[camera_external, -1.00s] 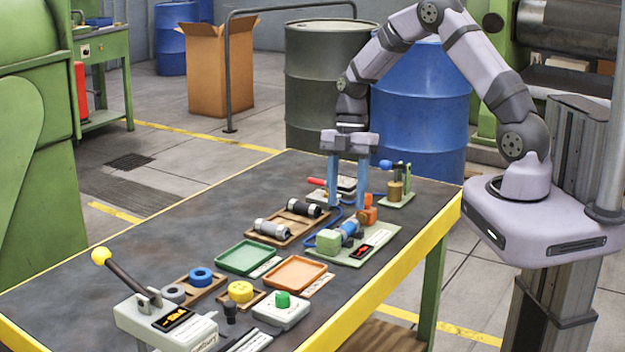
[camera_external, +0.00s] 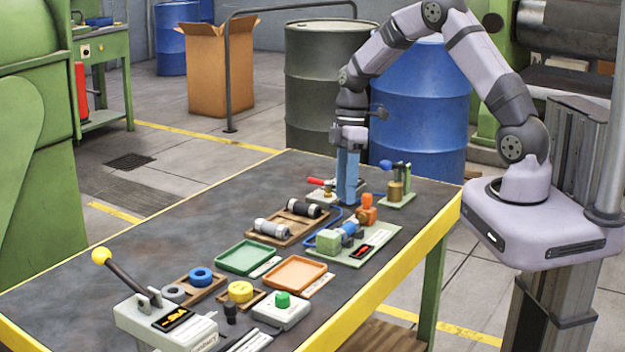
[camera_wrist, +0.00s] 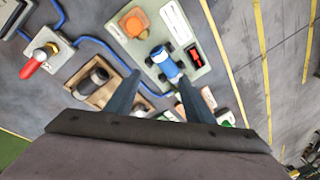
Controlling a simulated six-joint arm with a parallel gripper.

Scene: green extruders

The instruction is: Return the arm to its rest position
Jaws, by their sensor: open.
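My gripper (camera_external: 347,178) hangs pointing down above the far part of the dark workbench (camera_external: 130,225). In the external view its blue fingers are seen nearly edge-on, one over the other. The wrist view shows the two fingers of my gripper (camera_wrist: 158,88) spread apart with nothing held between them. Below and ahead of them lies the board with a blue and an orange fitting (camera_wrist: 168,62). My arm arches up from its base at the right of the bench.
Around my gripper stand a red-handled valve (camera_external: 318,182), a post with a blue knob (camera_external: 397,185) and a wooden tray with two cylinders (camera_external: 290,222). Green (camera_external: 243,257) and orange (camera_external: 295,273) trays lie nearer. Drums (camera_external: 420,110) stand behind.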

